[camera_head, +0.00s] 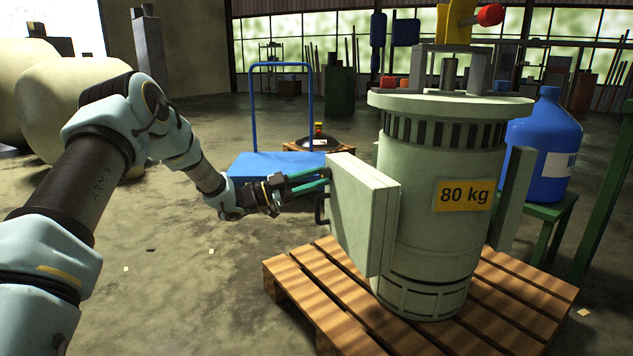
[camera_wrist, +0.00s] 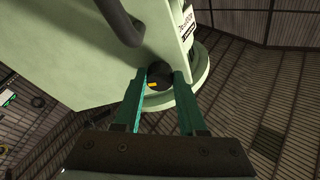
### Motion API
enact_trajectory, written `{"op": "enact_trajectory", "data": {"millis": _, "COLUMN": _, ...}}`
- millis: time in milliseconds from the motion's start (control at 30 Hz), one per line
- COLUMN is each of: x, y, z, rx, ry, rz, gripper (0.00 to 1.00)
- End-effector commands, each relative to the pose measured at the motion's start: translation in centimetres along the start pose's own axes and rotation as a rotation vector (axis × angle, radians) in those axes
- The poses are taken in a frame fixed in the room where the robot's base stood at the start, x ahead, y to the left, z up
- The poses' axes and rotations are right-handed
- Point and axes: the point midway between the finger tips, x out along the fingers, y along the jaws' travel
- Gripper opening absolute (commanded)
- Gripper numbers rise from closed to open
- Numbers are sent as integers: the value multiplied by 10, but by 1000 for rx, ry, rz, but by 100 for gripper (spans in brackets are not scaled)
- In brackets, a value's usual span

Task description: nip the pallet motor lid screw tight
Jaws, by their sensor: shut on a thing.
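The pallet motor (camera_head: 440,225) is a large pale green cylinder with a yellow "80 kg" label, standing upright on a wooden pallet. A boxy lid (camera_head: 365,210) sits on its left side; the lid also fills the upper part of the wrist view (camera_wrist: 90,50). The lid screw (camera_wrist: 159,75) is a dark round head with a small orange mark, near the lid's edge. My gripper (camera_wrist: 158,85) has its two green fingers on either side of the screw head, shut on it. In the head view my gripper (camera_head: 324,180) reaches the lid's left side, and the screw is hidden.
The wooden pallet (camera_head: 330,300) spreads around the motor's foot. A dark curved handle (camera_head: 322,208) sticks out from the lid below my gripper. A blue trolley (camera_head: 275,165) stands behind. A blue bottle (camera_head: 545,145) stands on a green stand at right. The floor at left front is mostly clear.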

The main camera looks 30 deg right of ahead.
Motion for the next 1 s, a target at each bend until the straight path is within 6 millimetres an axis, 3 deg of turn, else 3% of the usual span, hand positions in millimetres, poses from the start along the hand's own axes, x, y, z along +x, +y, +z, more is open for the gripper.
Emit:
{"op": "enact_trajectory", "data": {"millis": 300, "x": 0, "y": -1, "z": 0, "rx": 98, "ry": 0, "rz": 26, "gripper": 0}}
{"op": "enact_trajectory", "data": {"millis": 800, "x": 0, "y": -1, "z": -1, "rx": 112, "ry": 0, "rz": 30, "gripper": 0}}
{"op": "enact_trajectory", "data": {"millis": 833, "x": 0, "y": -1, "z": -1, "rx": 112, "ry": 0, "rz": 30, "gripper": 44}}
{"op": "enact_trajectory", "data": {"millis": 1000, "x": 0, "y": -1, "z": 0, "rx": 111, "ry": 0, "rz": 30, "gripper": 63}}
